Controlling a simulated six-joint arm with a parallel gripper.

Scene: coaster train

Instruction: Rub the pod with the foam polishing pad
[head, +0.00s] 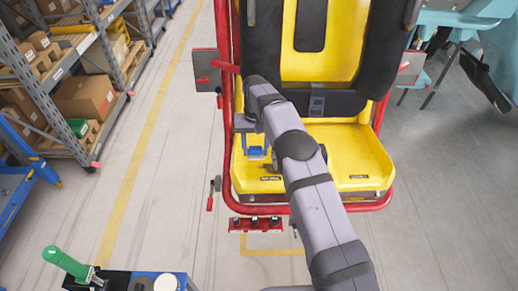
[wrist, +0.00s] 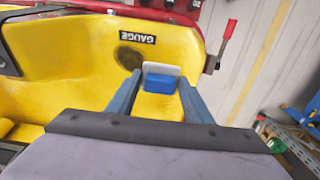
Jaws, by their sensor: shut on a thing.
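The pod (head: 345,150) is a yellow seat shell with black padding inside a red tube frame. Its yellow surface (wrist: 60,50) fills the left of the wrist view. A dark smudge (wrist: 130,57) lies on it beside a GAUGE label. My gripper (wrist: 160,90) is shut on the foam polishing pad, a blue block (wrist: 158,84) with a pale face (wrist: 162,69). The pad is close to the smudge, but I cannot tell whether it touches the pod. In the head view my gripper (head: 256,152) is over the pod's left seat area.
A red lever (wrist: 228,34) stands beside the pod. A red bar with black knobs (head: 262,224) sits below its front edge. A bench with a green-handled tool (head: 65,262) is at the lower left. Shelves with boxes (head: 90,98) line the left; open floor lies between.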

